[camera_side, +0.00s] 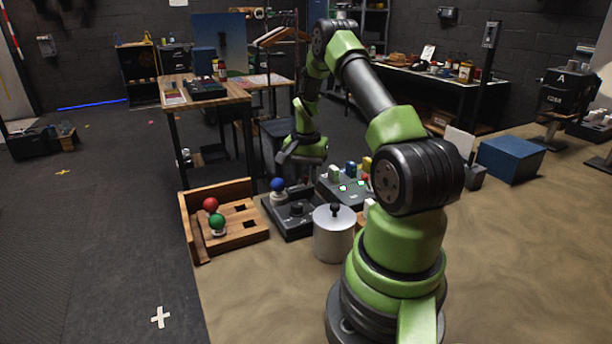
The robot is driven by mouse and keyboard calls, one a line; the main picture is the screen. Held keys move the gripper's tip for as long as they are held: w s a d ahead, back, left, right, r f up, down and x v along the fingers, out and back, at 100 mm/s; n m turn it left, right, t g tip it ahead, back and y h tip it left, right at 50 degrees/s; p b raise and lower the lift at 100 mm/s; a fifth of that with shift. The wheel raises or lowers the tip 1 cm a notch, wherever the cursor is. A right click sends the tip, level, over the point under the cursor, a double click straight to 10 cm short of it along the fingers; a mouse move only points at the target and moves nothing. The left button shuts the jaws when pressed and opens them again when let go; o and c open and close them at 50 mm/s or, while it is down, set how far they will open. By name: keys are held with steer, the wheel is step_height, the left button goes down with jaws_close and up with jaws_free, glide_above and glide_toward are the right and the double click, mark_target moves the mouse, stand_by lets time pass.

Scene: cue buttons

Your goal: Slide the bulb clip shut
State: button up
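A black box (290,226) stands near the middle of the work table. A blue bulb (278,185) sits upright at its back left, and a small dark knob (296,208) stands on its top. I take this box to hold the bulb clip, but the clip's parts are too small to make out. My gripper (302,160) hangs above and behind the box, apart from the blue bulb. Its fingers are small and dark here, so I cannot tell if they are open or shut. No held object shows.
A wooden tray (240,238) at left holds a red bulb (210,204) and a green bulb (217,222). A metal canister (334,240) stands in front of the box. A button panel (343,190) is behind right, partly hidden by my arm. A blue box (510,160) stands farther right.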

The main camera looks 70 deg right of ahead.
mark_target(299, 186)
steer(key=shift+f, duration=0.25)
jaws_close()
steer(key=shift+w+a, duration=0.75)
jaws_free()
step_height(299, 186, up, 10)
